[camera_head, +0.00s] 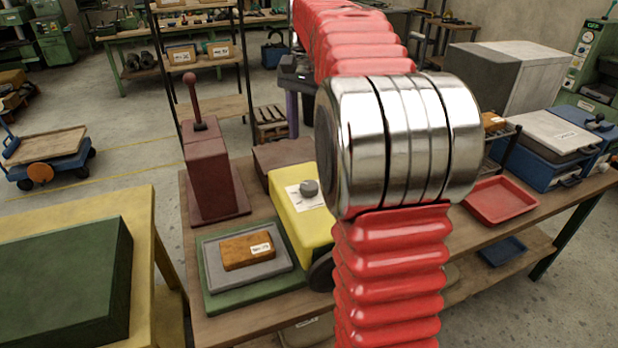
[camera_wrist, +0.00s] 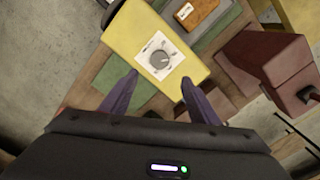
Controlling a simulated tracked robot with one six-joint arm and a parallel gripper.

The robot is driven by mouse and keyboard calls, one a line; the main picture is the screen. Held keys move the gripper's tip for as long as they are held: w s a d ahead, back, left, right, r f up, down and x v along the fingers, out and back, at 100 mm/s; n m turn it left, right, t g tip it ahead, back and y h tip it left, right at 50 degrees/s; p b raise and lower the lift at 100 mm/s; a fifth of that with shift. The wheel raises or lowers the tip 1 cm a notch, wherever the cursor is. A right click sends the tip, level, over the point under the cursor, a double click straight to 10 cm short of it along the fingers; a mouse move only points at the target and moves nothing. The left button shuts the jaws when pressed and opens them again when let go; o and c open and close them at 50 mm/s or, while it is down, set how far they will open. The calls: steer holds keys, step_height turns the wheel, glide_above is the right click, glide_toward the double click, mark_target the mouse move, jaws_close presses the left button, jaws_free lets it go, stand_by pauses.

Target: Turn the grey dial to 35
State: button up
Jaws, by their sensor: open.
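The grey dial (camera_head: 309,188) is a small round knob on a white plate (camera_head: 300,199) on top of a yellow box (camera_head: 318,226). In the wrist view the dial (camera_wrist: 159,59) sits on its white plate with dark scale marks, too small to read. The dial's setting cannot be told. My gripper (camera_wrist: 158,82) is open and empty. Its two purple fingers are spread apart, and in the picture the dial lies just beyond the gap between their tips. In the head view one purple finger (camera_head: 292,112) shows behind my red arm.
A dark red block with an upright lever (camera_head: 207,165) stands left of the yellow box. A wooden block (camera_head: 248,251) lies on a grey plate and green slab in front. A red tray (camera_head: 500,200) lies to the right on the bench. My arm hides the bench's middle.

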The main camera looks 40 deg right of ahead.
mark_target(309, 184)
step_height(309, 184, down, 14)
steer(key=shift+r, duration=0.25)
stand_by(0.4)
steer(key=shift+c, duration=0.5)
steer(key=c, duration=0.9)
